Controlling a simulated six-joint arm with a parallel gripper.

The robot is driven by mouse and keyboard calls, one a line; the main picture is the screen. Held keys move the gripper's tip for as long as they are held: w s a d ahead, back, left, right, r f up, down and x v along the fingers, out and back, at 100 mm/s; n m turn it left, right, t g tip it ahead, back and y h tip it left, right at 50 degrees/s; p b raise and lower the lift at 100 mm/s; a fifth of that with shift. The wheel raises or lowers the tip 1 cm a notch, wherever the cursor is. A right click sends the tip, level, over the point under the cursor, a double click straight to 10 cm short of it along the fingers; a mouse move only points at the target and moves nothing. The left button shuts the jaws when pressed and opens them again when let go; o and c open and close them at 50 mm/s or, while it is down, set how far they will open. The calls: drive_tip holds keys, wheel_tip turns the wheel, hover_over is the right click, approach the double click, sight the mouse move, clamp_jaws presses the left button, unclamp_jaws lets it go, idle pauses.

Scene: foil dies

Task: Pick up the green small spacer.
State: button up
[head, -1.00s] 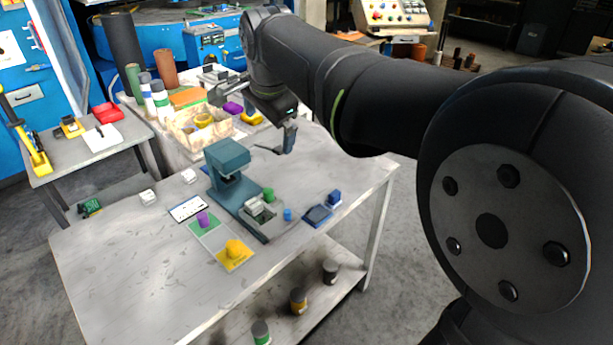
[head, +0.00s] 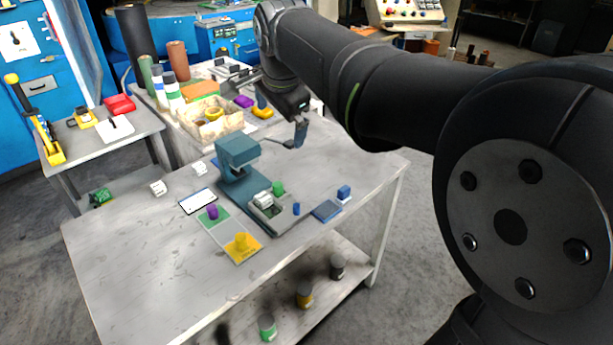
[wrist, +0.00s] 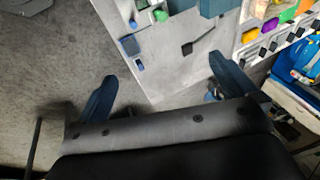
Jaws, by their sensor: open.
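The green small spacer (head: 278,188) is a short green cylinder standing on the table, close behind the grey fixture at the foot of the teal press (head: 238,158). It also shows at the top of the wrist view (wrist: 160,15). My gripper (wrist: 166,86) is open, its two blue fingers wide apart with nothing between them. In the head view one finger hangs above the back right part of the table, beyond the spacer and apart from it. The other finger is hard to make out there.
A small blue cylinder (head: 296,208), a blue pad (head: 327,210) and a blue block (head: 344,190) are near the spacer. A bin (head: 215,130) is behind. The table's front left is clear.

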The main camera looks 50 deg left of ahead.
drive_tip(key=shift+c, duration=0.4)
drive_tip(key=c, duration=1.3)
drive_tip(key=shift+o, duration=0.2)
drive_tip(key=n+g, duration=0.1)
drive_tip(key=n, duration=1.4)
approach(278, 185)
drive_tip(key=x, duration=0.4)
drive_tip(key=shift+w+r, duration=0.1)
drive_tip(key=shift+w, duration=0.15)
drive_tip(key=shift+s+x, duration=0.2)
drive_tip(key=shift+x, duration=2.45)
